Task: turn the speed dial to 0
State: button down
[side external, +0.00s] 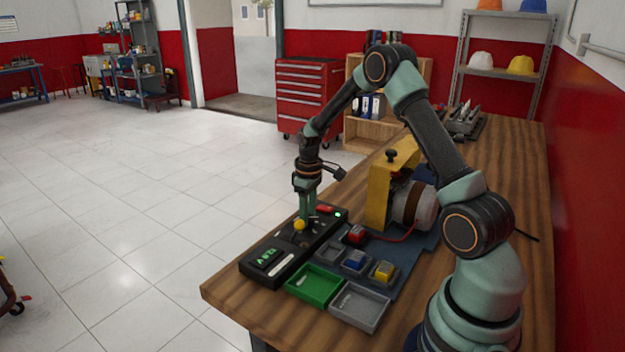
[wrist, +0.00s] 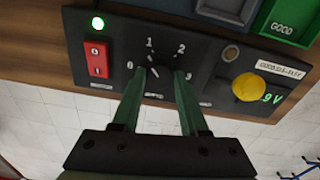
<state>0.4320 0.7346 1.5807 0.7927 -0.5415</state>
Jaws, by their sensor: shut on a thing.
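The black speed dial (wrist: 158,72) sits on the dark control panel (wrist: 115,60), with the marks 0, 1, 2 and a last one, likely 3, around it. In the wrist view my gripper (wrist: 159,74) has one finger on each side of the dial and is shut on it. Which mark the dial points to is too small and dark to tell. In the side view my gripper (side external: 308,212) points down onto the control panel (side external: 277,248); the fingers hide the dial there.
A red rocker switch (wrist: 96,59) and a lit green lamp (wrist: 98,23) are on one side of the dial. A yellow knob (wrist: 248,88) and a green-lit display (side external: 266,257) are on the other. A green tray (side external: 300,297) and a grey tray (side external: 376,321) stand nearby.

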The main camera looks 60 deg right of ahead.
aim_at(310, 219)
jog(key=n, duration=0.4)
jog(key=shift+a+n, duration=0.2)
jog(key=shift+n, duration=0.2)
jog(key=n, duration=0.4)
jog(key=shift+n, duration=0.3)
jog(key=shift+d, duration=0.1)
jog(key=shift+c, duration=2.2)
grip_release()
notch_tip(310, 219, up, 12)
jog(key=shift+s, duration=0.4)
